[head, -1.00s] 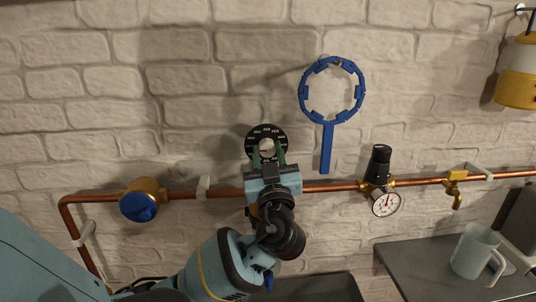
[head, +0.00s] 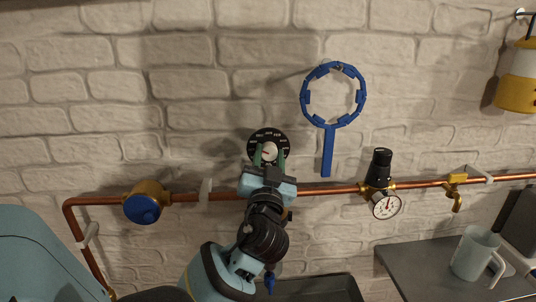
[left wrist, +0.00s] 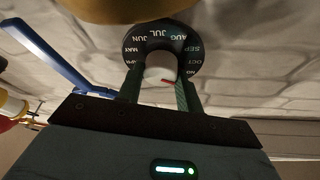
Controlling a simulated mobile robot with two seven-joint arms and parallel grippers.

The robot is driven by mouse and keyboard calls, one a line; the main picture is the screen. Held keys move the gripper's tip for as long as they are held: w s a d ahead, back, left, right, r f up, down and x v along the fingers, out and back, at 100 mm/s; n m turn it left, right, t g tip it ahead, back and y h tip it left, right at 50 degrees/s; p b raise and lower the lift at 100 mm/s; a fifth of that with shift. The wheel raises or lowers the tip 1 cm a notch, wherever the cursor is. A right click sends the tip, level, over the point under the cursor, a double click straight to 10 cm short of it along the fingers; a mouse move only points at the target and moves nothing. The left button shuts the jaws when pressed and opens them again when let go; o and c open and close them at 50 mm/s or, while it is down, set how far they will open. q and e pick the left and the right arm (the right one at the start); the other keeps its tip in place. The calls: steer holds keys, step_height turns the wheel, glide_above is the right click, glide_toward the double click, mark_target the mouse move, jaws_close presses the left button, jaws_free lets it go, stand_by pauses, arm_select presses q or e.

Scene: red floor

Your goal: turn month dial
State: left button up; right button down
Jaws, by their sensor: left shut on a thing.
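The month dial is a black ring (head: 268,136) with white month lettering around a pale centre knob (head: 269,149), on the brick wall above the copper pipe. In the left wrist view the ring (left wrist: 163,37) shows MAY, JUN, JUL, AUG, SEP and OCT. The pale knob (left wrist: 160,68) there has a red mark near its lower right. My left gripper (head: 270,158) reaches up from below, its green fingers shut on the knob, one on each side. The lower part of the ring is hidden by the fingers. My right gripper is not in view.
A copper pipe (head: 330,190) runs along the wall, with a blue-capped brass valve (head: 142,208), a gauge (head: 386,206) and a yellow tap (head: 456,190). A blue ring-shaped wrench (head: 327,150) hangs right of the dial. A mug (head: 472,254) stands lower right.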

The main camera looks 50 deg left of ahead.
arm_select(q)
steer(key=shift+m, duration=0.4)
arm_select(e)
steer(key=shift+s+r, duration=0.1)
arm_select(q)
steer(key=o, duration=1)
steer(key=shift+s+d+f, duration=0.3)
steer(key=shift+s+d, duration=0.05)
steer(key=b+v, duration=0.2)
steer(key=v, duration=0.4)
steer(key=shift+s+d, duration=0.2)
steer(key=shift+s, duration=0.15)
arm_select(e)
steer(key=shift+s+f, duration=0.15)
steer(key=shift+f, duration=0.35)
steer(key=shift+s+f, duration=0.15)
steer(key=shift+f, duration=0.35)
arm_select(q)
steer(key=shift+h, duration=0.4)
